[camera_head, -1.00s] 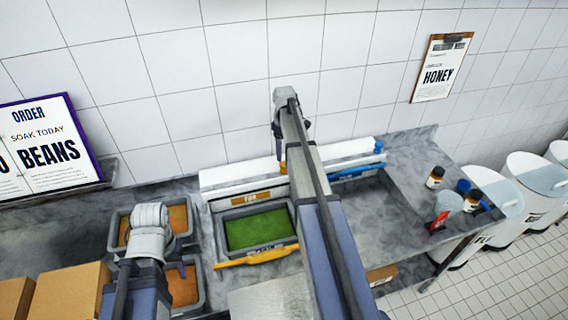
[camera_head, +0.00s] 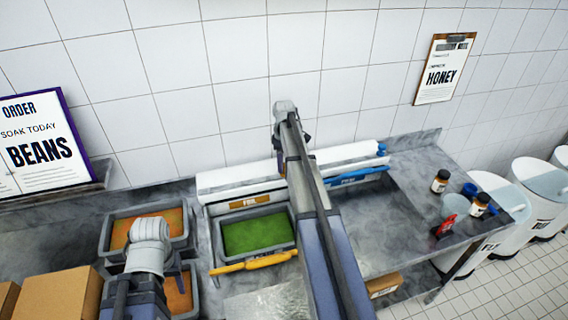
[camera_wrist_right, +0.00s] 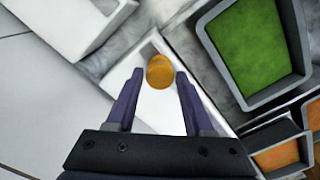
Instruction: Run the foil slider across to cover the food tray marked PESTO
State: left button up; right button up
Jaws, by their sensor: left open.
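A green-filled food tray (camera_head: 291,215) sits on the counter in the head view; its label is not legible. It also shows in the wrist view (camera_wrist_right: 287,92). Behind it lies a long white dispenser (camera_head: 222,181) with an orange label. An orange knob (camera_wrist_right: 160,72) stands on a white surface in the wrist view, between the fingertips of my right gripper (camera_wrist_right: 160,75), with a gap on each side. My right gripper is open; in the head view its arm hides the knob and part of the dispenser. My left gripper (camera_head: 168,270) is open, over the orange-filled trays (camera_head: 190,231).
An orange bar (camera_head: 253,262) lies before the green tray. A blue strip (camera_head: 357,175) runs along the dispenser's right part. Jars (camera_head: 440,181) stand at the right counter edge, boxes (camera_head: 62,291) at front left.

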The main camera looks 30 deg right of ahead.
grip_shut()
dwell(1.0)
